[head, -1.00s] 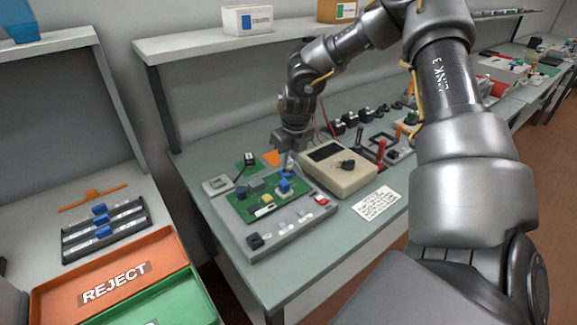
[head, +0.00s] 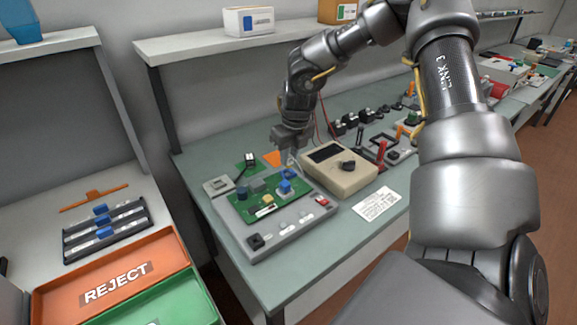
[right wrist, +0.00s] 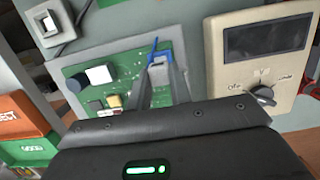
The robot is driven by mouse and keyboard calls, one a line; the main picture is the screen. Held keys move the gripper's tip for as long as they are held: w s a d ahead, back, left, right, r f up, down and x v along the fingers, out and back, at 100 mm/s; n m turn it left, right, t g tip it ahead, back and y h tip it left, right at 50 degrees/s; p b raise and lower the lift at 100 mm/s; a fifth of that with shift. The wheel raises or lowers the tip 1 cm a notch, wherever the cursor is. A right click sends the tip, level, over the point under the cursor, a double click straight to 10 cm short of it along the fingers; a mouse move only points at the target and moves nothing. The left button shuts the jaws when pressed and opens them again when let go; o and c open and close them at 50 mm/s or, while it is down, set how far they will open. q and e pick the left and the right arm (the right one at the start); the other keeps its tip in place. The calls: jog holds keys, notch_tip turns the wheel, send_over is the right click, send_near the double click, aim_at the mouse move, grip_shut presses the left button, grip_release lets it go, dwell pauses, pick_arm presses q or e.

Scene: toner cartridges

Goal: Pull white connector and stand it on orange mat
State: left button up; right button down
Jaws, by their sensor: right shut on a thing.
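My right gripper (head: 290,158) is over the far right part of the green circuit board (head: 240,207). Its fingers are shut on a small whitish-grey block, the white connector (right wrist: 158,72), seen between the fingertips in the right wrist view. A blue part (head: 286,186) is on the board just below the gripper. I cannot tell from the head view how far the connector is above the board. My left gripper is out of view.
The board sits on a grey fixture (head: 285,233). A beige meter with a knob (head: 345,178) stands close to the right. The orange REJECT tray (head: 150,262) is at lower left.

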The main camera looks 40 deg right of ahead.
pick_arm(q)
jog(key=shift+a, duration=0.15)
pick_arm(e)
jog(key=shift+r, duration=0.35)
jog(key=shift+r, duration=0.6)
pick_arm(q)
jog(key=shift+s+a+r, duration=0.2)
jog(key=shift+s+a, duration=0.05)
pick_arm(e)
jog(key=shift+r+p, duration=1)
jog(key=shift+r, duration=1.05)
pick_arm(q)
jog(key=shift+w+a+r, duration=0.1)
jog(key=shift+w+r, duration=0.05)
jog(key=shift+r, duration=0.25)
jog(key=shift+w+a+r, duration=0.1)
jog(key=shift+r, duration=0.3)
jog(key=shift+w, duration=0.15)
pick_arm(e)
jog(key=shift+f, duration=0.1)
